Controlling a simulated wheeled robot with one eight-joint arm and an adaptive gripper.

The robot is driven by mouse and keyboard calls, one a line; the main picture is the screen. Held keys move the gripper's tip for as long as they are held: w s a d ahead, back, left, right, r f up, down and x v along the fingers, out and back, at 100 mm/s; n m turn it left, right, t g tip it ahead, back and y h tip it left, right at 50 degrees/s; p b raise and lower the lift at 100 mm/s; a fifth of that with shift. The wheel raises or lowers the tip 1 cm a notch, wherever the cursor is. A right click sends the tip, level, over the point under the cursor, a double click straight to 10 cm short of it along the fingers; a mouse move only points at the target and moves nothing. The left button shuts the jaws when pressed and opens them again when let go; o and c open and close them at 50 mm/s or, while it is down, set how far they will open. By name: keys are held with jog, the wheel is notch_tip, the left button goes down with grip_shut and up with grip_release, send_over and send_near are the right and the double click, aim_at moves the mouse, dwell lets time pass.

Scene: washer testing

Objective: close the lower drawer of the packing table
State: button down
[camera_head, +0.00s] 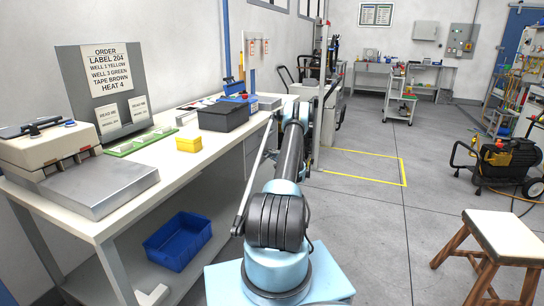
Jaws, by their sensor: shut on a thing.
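The packing table (215,153) runs along the left, with a pale top, grey side panels and a low shelf. I cannot make out its lower drawer; my arm covers part of the table's far front. My blue and black arm reaches forward from the bottom centre to beside the table's far end. My gripper is hidden beyond the arm's far end, so its jaws and anything in them do not show. A thin grey bar (254,180) slants down between the table front and my arm; I cannot tell what it belongs to.
On the table stand a sealing machine (80,170), a label board (103,90), a yellow box (188,144) and a dark bin (223,116). A blue crate (178,241) sits on the low shelf. A stool (495,240) and compressor (505,160) stand right. The floor between is clear.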

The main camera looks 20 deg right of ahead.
jog(key=c, duration=1.6)
grip_release()
jog(key=shift+w+a+f, duration=0.15)
jog(key=shift+a, duration=0.1)
jog(key=v, duration=1.2)
